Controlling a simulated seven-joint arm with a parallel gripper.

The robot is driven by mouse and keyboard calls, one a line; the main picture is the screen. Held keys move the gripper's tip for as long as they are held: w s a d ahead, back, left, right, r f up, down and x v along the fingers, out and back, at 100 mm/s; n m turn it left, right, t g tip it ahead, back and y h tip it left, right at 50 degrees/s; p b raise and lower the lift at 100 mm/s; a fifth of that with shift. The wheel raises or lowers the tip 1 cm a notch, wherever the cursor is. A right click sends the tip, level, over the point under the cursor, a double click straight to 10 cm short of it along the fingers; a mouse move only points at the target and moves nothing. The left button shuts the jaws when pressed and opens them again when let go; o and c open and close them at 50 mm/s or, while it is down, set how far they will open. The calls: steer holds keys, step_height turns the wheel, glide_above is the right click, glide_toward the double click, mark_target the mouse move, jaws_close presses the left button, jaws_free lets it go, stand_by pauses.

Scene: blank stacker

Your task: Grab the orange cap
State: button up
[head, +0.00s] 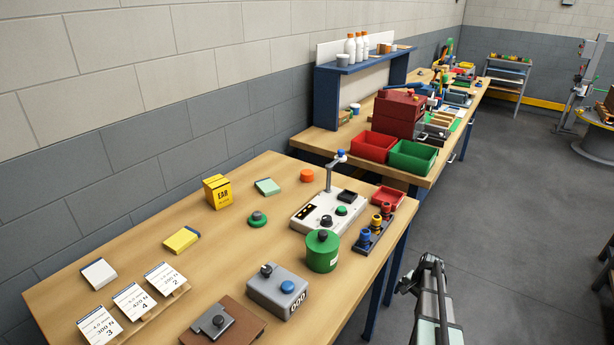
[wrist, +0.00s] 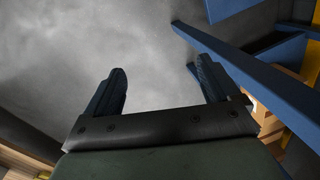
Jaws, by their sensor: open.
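The orange cap (head: 307,175) is a short round disc lying on the wooden bench top toward its far side, in the head view. It stands apart from the objects around it. My gripper (wrist: 160,78) is open and empty in the wrist view, with its two dark fingers spread over grey floor. In the head view my arm shows at the lower right, off the right edge of the bench and well away from the cap. The cap is not in the wrist view.
A yellow box (head: 217,191) stands left, a green canister (head: 322,252) nearer. Blue beams (wrist: 255,75) cross the wrist view's right.

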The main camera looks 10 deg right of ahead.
steer(key=w+d+r+m+t+h, duration=0.1)
steer(key=w+d+r+m+t, duration=0.15)
steer(key=d+r, duration=1.05)
steer(key=w+d+r+m+t+h, duration=0.1)
steer(key=w+d+r+m+h, duration=0.15)
steer(key=d+r, duration=1.05)
steer(key=w+d+r+m+t, duration=0.25)
steer(key=w+d+r, duration=0.35)
steer(key=r, duration=0.4)
steer(key=w+a+r+n+t+y, duration=0.1)
steer(key=w+a+r+t+y, duration=0.15)
steer(key=w+a+r, duration=0.9)
steer(key=r+m+g, duration=0.1)
steer(key=m+g, duration=0.5)
steer(key=g, duration=0.4)
glide_above(306, 171)
steer(key=shift+h, duration=0.3)
step_height(306, 171, down, 14)
steer(key=shift+s+r, duration=0.15)
steer(key=shift+r, duration=0.1)
steer(key=c, duration=1.1)
